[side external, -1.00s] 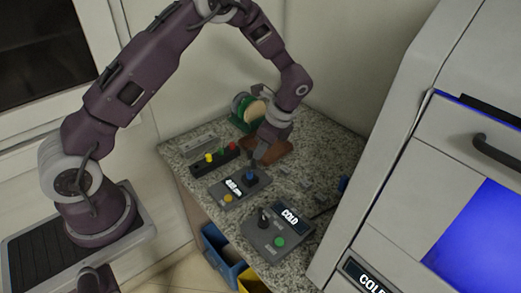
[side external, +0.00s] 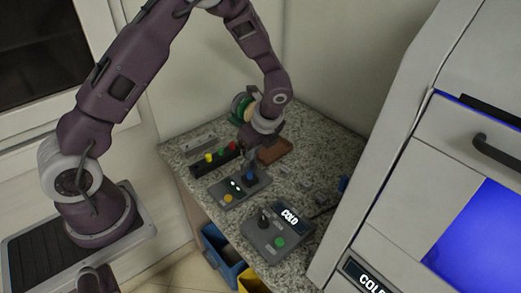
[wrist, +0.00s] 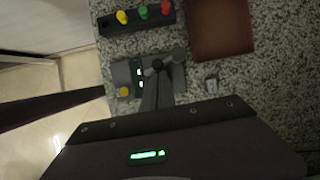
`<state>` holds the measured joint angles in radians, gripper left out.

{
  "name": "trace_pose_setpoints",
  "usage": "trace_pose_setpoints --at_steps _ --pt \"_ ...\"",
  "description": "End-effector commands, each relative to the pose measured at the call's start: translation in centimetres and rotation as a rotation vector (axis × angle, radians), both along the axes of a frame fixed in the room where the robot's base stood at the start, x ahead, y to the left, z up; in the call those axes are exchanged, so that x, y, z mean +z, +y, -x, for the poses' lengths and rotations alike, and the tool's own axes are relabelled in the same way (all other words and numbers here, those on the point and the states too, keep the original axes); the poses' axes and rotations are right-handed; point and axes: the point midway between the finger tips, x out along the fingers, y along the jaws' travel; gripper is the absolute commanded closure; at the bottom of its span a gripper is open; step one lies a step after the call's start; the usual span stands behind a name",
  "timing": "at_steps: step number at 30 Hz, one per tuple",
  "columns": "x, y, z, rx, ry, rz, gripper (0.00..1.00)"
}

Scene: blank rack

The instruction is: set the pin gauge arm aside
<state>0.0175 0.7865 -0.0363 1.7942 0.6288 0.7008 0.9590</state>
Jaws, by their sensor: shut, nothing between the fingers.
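A small grey box with a display (side external: 236,186), an orange button and a blue knob (side external: 251,175) stands mid-bench, and I take it for the pin gauge. It also shows in the wrist view (wrist: 122,76), partly hidden by my fingers. A grey lever-like part (wrist: 179,56) sticks out at its upper right there; I cannot tell for certain that it is the gauge arm. My gripper (wrist: 158,68) is shut and empty, pointing down over the box. In the side view my gripper (side external: 250,160) is just behind the blue knob; I cannot tell whether it touches.
A black strip with yellow, green and red knobs (side external: 215,161) lies behind the box. A brown tray (side external: 275,151) is at the back. A grey box marked COLD (side external: 268,238) stands in front right. A large cabinet (side external: 430,150) fills the right.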

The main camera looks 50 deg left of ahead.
Motion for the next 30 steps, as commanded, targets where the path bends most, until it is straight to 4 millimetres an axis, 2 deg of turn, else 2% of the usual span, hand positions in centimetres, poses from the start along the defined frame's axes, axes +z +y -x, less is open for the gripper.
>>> trace_pose_setpoints --at_steps 21,30 --pt "0.0 3.1 2.0 -0.657 0.001 0.000 1.00" --pt "0.0 4.1 2.1 -0.811 -0.001 0.000 1.00"
